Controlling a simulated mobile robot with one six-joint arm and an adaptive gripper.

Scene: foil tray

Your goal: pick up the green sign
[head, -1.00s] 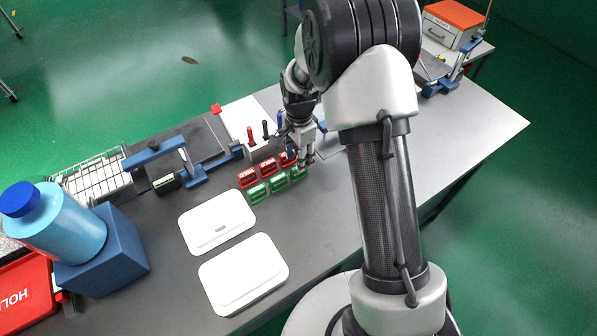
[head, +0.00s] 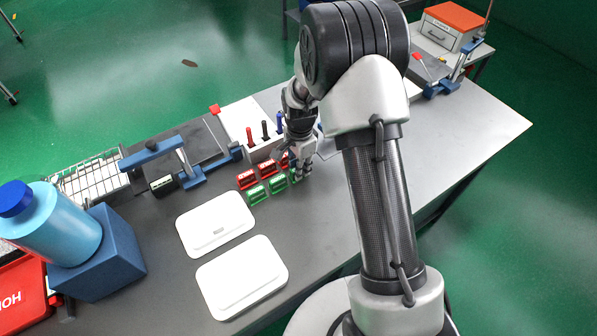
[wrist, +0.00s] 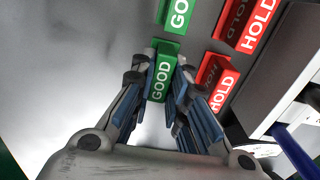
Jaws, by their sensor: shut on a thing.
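The green sign marked GOOD (wrist: 161,77) stands between the fingers of my gripper (wrist: 162,64) in the wrist view. The fingers are shut on its two sides, and its white lettering shows between them. In the head view my gripper (head: 299,172) is low over the right end of the row of green signs and hides most of the held one. Two other green signs, a left one (head: 256,194) and a middle one (head: 278,185), stand beside it on the grey table (head: 335,225).
Red HOLD signs (wrist: 218,84) stand in a row close behind the green ones. Two white plates (head: 214,222) lie in front to the left. The table to the right is largely clear.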

